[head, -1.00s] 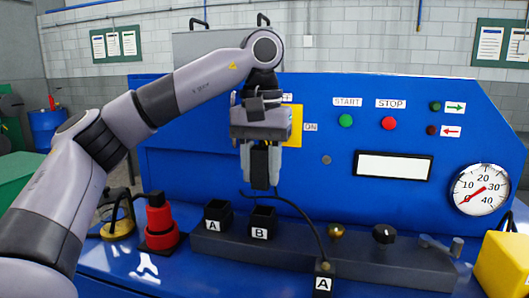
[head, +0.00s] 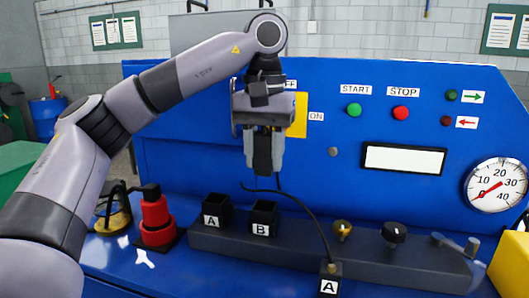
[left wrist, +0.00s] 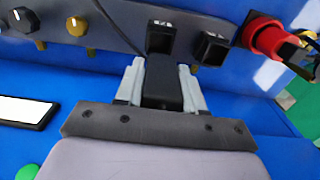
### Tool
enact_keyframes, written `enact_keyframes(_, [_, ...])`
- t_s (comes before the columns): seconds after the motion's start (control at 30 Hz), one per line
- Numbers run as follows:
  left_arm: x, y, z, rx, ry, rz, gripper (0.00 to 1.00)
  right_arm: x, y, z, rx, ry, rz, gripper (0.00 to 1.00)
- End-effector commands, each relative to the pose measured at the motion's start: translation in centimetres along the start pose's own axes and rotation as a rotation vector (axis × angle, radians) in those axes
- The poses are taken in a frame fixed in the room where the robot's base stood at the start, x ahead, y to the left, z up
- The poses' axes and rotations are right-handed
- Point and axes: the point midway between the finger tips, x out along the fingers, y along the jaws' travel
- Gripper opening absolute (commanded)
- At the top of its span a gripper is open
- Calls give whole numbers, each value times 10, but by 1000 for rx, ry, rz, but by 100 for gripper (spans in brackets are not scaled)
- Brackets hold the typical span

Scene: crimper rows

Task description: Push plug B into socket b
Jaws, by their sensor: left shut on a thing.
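My left gripper (head: 263,153) points down and is shut on a black plug (head: 263,162), which also shows between the fingers in the left wrist view (left wrist: 160,85). No letter shows on this plug. It hangs upright above the black open socket b (head: 264,212), marked B, with a clear gap between them. Socket b shows just past the plug in the left wrist view (left wrist: 162,38). Socket a (head: 216,209), marked A, stands to its left in the head view. Its inside and that of socket b look dark. My right gripper is not in view.
A block marked A (head: 329,283) stands at the front, with a thin black cable (head: 309,212) arching up behind the held plug. A red and black device (head: 156,218) stands left of the sockets. Brass (head: 342,230) and black (head: 394,233) knobs are to the right.

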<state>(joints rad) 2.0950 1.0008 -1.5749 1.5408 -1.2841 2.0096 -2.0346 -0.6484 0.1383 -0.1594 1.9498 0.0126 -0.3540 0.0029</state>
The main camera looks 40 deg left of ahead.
Motion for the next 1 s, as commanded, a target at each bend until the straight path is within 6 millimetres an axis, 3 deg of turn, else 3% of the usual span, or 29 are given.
enact_keyframes(0.6, [52,0,0,0,0,0,1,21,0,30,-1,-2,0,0])
enact_keyframes(1.0, [55,0,0,0,0,0,1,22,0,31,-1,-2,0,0])
